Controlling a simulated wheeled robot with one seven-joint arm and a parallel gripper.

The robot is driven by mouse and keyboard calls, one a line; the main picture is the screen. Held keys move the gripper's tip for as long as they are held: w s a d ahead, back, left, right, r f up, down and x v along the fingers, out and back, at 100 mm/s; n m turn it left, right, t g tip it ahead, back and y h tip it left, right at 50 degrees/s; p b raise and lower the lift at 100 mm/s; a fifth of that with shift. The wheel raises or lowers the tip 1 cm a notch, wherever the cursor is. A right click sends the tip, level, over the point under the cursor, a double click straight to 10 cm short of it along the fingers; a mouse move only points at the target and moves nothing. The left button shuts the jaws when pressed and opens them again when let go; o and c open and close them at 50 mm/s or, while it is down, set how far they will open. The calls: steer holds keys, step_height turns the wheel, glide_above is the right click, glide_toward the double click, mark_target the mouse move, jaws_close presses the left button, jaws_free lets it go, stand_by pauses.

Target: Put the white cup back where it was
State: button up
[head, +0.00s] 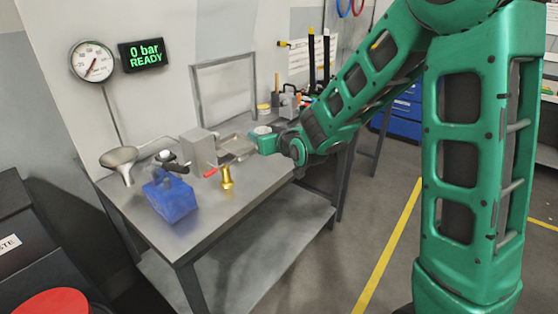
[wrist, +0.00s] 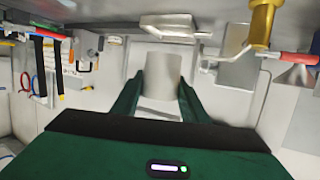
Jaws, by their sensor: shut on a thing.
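The white cup shows in the wrist view (wrist: 161,70) between the two green fingers of my gripper (wrist: 160,92). The fingers are shut on its sides. In the head view my gripper (head: 260,143) is over the right part of the steel workbench (head: 250,185). The pale cup rim (head: 262,130) shows just above the fingers, and the rest of the cup is hidden by them. I cannot tell whether the cup's base touches the bench.
A metal box (head: 198,150) with a tray stands left of my gripper. A brass fitting (head: 226,178) with a red handle and a blue container (head: 171,197) are on the bench's front and left.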

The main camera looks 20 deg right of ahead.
steer(key=w+d+f, duration=0.1)
steer(key=d+f, duration=0.1)
steer(key=w+d+f, duration=0.3)
steer(key=d, duration=0.1)
steer(key=shift+w+d+f, duration=0.15)
steer(key=shift+d+f, duration=0.15)
steer(key=shift+f, duration=2.05)
steer(key=shift+f, duration=0.1)
steer(key=o, duration=1)
steer(key=v, duration=1.2)
steer(key=shift+d, duration=0.15)
